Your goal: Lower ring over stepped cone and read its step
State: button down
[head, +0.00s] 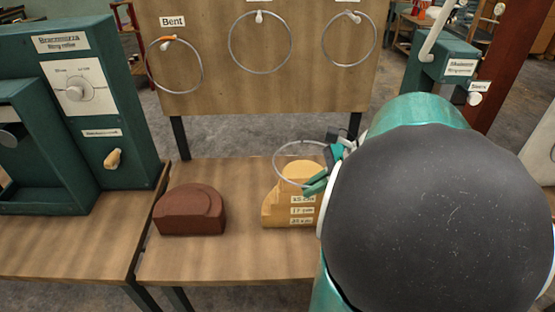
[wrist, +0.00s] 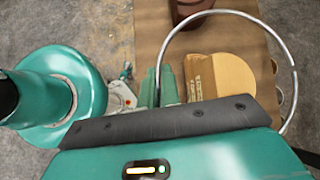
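The stepped cone (head: 298,179) is a yellow-tan wooden piece with label strips on its front. It stands on the wooden table in the head view, and its round top (wrist: 232,75) shows in the wrist view. My gripper (head: 325,180) is shut on a thin metal ring (head: 277,160), beside the cone's upper right. In the wrist view the ring (wrist: 184,23) encircles the cone's top as seen from above. I cannot tell how high the ring is above the steps. The green fingers (wrist: 159,88) show at the ring's left. My arm hides the cone's right side in the head view.
A dark red stepped block (head: 188,211) sits left of the cone on the table (head: 230,262). A board (head: 215,95) behind holds several hanging rings, one tagged "Bent". A green machine (head: 75,110) stands at left. Another green device (head: 445,65) stands at right.

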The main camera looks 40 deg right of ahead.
jog(key=w+d+f, duration=0.1)
jog(key=w+f, duration=0.2)
jog(key=f, duration=0.2)
jog(key=shift+d+f, duration=0.3)
jog(key=shift+d, duration=0.05)
jog(key=shift+f, duration=0.2)
dwell(1.0)
jog(key=shift+f, duration=1.4)
jog(key=shift+f, duration=0.1)
jog(key=shift+f, duration=1.4)
jog(key=shift+f, duration=0.15)
jog(key=shift+f, duration=1.35)
